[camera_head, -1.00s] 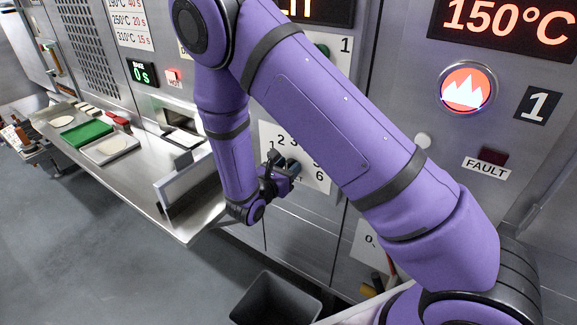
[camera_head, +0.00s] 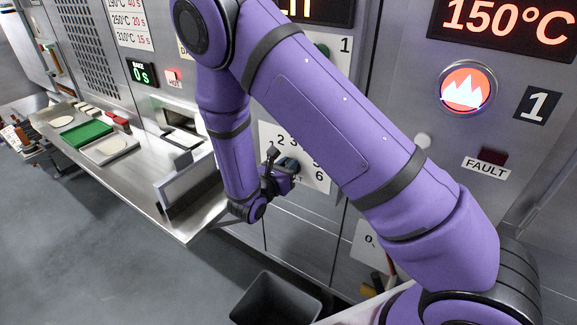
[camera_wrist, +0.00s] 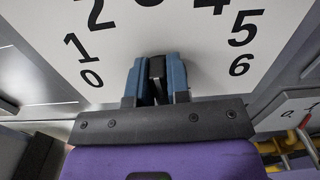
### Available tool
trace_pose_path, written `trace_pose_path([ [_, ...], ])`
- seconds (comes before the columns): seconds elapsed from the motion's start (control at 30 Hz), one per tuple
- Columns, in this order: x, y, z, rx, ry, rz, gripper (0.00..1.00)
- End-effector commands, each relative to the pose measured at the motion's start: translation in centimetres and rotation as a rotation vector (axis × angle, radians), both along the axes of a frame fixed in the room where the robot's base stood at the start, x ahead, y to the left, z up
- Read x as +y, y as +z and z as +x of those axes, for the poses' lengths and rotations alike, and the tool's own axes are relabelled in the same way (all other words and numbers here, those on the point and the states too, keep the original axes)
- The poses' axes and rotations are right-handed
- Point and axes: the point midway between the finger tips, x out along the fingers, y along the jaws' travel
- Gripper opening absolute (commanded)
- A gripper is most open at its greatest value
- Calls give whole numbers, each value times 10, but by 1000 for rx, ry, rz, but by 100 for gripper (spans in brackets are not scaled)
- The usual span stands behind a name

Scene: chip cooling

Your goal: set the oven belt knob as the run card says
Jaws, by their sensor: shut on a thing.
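The belt knob's white dial plate (camera_head: 318,178) is on the steel front, with numbers 0 to 6 on it. In the wrist view the dial plate (camera_wrist: 215,50) fills the top, with 0, 1, 2 at left and 5, 6 at right; the 3 is cut off. My gripper (camera_head: 285,168) is at the plate, partly behind my arm. In the wrist view its blue fingers (camera_wrist: 157,72) are shut on a dark knob (camera_wrist: 157,67). The knob's pointer is hidden, so I cannot tell its setting. A card (camera_head: 130,22) at upper left lists temperatures with seconds; its top is cut off.
A red display (camera_head: 508,22) reads 150°C. Below it are a lit flame button (camera_head: 467,88) and a FAULT label (camera_head: 486,167). A steel counter (camera_head: 150,190) with a green mat (camera_head: 87,134) lies left. A dark bin (camera_head: 275,300) stands on the floor.

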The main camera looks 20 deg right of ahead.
Motion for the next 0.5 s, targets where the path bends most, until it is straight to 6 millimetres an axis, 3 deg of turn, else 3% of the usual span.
trace_pose_path([
  [0.5,5,-3,5,336,1,-242,0],
])
